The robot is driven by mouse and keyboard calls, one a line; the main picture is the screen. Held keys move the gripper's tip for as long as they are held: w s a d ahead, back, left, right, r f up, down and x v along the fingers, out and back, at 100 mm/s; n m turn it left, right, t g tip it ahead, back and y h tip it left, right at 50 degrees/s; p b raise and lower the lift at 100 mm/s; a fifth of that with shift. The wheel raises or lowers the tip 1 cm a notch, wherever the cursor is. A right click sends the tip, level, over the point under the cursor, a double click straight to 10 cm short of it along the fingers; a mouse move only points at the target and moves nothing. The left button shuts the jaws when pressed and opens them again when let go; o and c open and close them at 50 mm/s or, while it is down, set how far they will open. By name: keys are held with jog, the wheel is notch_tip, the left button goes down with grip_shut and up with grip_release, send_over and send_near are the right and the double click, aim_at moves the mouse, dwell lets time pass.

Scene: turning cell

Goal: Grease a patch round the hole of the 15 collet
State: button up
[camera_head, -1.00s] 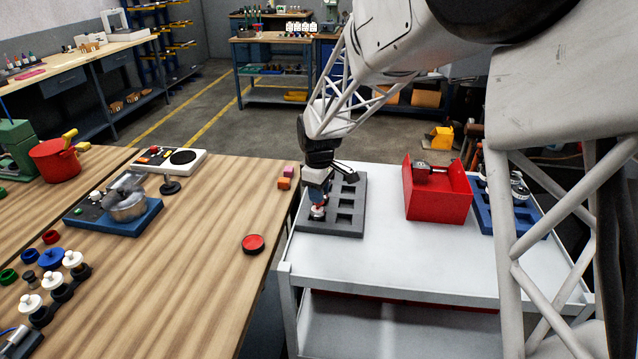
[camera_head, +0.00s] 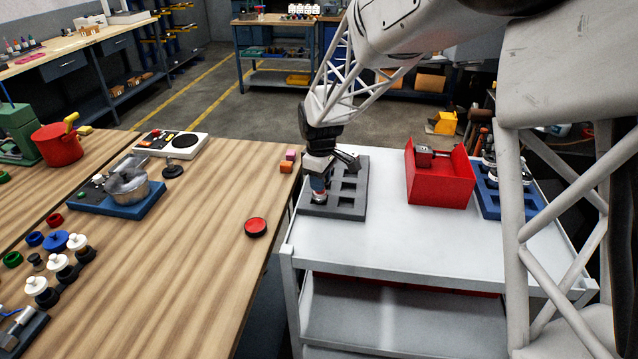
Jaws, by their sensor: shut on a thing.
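My gripper (camera_head: 319,180) points down over the front left of a dark grey tray (camera_head: 345,208) with square pockets, on the white cart. It is shut on a small blue and white thing (camera_head: 319,186); its kind is hard to tell at this size. Directly under it shows a small silvery piece (camera_head: 319,198) at a front-left pocket. I cannot tell whether the two touch. No size mark is readable, so I cannot tell which piece is the 15 collet. Its hole and any grease are too small to see.
A red open box (camera_head: 440,184) with a grey tool inside stands right of the tray. A blue tray (camera_head: 507,205) with metal parts is farther right. A round red lidlike dish (camera_head: 256,227) lies on the wooden bench. The cart's front is clear.

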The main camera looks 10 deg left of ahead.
jog(key=shift+w, duration=0.75)
jog(key=shift+s+r, duration=0.1)
jog(key=shift+r, duration=3.95)
jog(key=shift+f, duration=0.15)
